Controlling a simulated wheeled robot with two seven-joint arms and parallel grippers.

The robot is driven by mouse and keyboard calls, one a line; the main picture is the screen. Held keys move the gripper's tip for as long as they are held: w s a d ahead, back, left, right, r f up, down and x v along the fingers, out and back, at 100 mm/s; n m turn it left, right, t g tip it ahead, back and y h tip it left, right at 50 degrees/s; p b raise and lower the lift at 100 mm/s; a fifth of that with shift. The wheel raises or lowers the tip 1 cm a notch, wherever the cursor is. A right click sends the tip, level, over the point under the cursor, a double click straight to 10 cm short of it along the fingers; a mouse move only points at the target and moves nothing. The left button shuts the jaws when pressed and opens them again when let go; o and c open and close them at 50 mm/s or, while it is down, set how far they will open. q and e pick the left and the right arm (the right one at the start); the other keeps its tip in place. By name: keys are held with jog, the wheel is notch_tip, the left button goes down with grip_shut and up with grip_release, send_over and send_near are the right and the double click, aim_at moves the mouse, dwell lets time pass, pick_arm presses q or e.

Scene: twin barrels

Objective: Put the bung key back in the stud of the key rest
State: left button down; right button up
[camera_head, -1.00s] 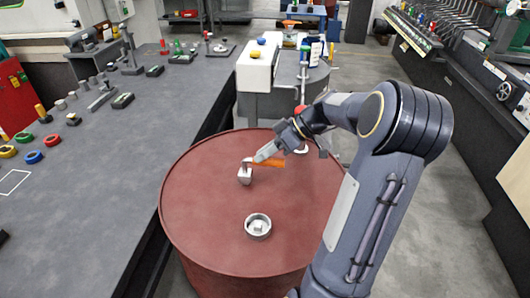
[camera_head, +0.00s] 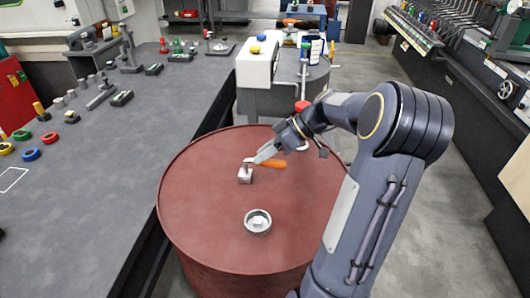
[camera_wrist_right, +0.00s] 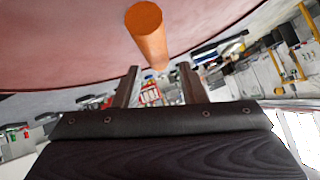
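The bung key has an orange handle (camera_head: 272,163) that lies roughly level just above the red barrel's lid. Its grey end meets the top of the key rest (camera_head: 245,175), a small pale block on the lid. Whether it is fully seated in the stud cannot be told. My right gripper (camera_head: 262,155) is over the handle in the head view. In the right wrist view its two fingers (camera_wrist_right: 158,88) are apart with nothing between them. The orange handle (camera_wrist_right: 147,33) is beyond and above them in that picture. My left gripper is not in view.
A round metal bung fitting (camera_head: 258,222) sits on the red barrel lid (camera_head: 205,210), nearer than the key rest. A grey bench (camera_head: 110,180) with small parts runs along the left.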

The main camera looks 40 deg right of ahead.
jog(key=shift+o, duration=0.6)
jog(key=v, duration=0.7)
jog(key=shift+s+d+r, duration=0.2)
jog(key=shift+r, duration=0.05)
jog(key=s+a+r+m+g+h+p, duration=0.1)
jog(key=s+a+m, duration=0.1)
jog(key=a, duration=0.6)
jog(key=s+a+r+m+g+h, duration=0.1)
jog(key=s+a, duration=0.1)
jog(key=a, duration=0.6)
jog(key=s+a+f+m+t+h+p, duration=0.1)
jog(key=s+a+f+m, duration=0.3)
jog(key=s+a, duration=0.6)
jog(key=shift+f+h, duration=0.6)
jog(key=shift+f, duration=0.4)
